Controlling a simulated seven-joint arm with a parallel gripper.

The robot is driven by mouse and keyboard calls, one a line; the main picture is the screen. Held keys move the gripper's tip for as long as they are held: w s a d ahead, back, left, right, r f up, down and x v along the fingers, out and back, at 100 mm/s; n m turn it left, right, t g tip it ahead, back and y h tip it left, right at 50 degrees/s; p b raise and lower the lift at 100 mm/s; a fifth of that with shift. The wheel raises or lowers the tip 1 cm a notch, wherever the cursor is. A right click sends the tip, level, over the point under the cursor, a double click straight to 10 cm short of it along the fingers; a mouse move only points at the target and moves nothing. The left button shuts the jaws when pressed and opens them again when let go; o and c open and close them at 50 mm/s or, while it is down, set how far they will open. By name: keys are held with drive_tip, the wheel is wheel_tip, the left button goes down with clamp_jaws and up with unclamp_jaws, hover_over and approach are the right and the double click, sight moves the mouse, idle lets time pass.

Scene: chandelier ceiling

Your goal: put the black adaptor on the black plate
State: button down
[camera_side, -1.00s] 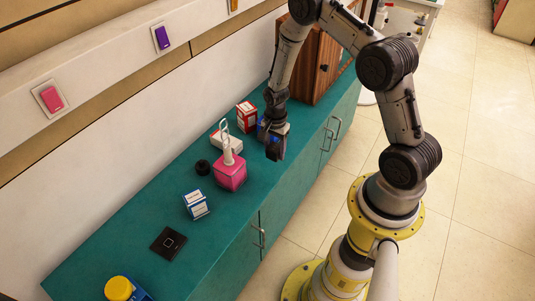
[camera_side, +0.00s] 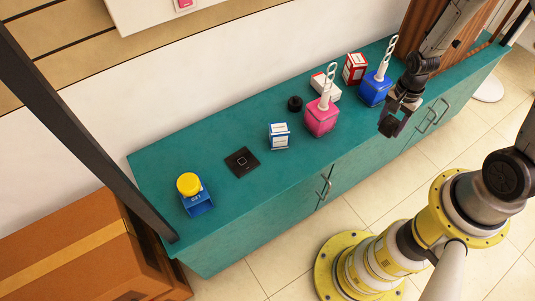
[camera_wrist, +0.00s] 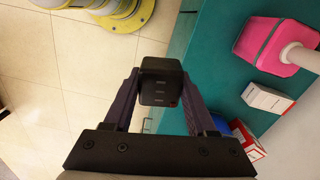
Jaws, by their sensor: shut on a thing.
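The black adaptor (camera_wrist: 161,82) is a small dark block held between the fingertips of my gripper (camera_wrist: 160,92) in the wrist view. In the side view my gripper (camera_side: 393,120) is shut on it, raised near the front edge of the teal counter, to the right of the pink box. The black plate (camera_side: 242,162) is a flat dark square with a small square outline, lying bare on the counter to the left. It does not show in the wrist view. The adaptor is well apart from the plate.
On the teal counter (camera_side: 215,228) stand a pink box (camera_side: 321,120), a blue box (camera_side: 374,90), a red-and-white box (camera_side: 355,68), a white box (camera_side: 327,86), a black round thing (camera_side: 295,103), a blue-and-white box (camera_side: 279,135) and a yellow-topped blue thing (camera_side: 193,193).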

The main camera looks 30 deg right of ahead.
drive_tip(key=w+a+r+n, duration=0.2)
drive_tip(key=w+a+n, duration=0.8)
drive_tip(key=a, duration=0.2)
drive_tip(key=w+a+n, duration=0.1)
drive_tip(key=a+n, duration=0.3)
drive_tip(key=a, duration=0.7)
drive_tip(key=n, duration=0.2)
hover_over(242, 161)
wheel_tip(242, 161, down, 11)
drive_tip(key=shift+s+d+r, duration=0.1)
drive_tip(key=shift+s, duration=0.05)
drive_tip(key=shift+w+f, duration=0.2)
drive_tip(key=shift+f, duration=1.5)
drive_tip(key=shift+f, duration=0.1)
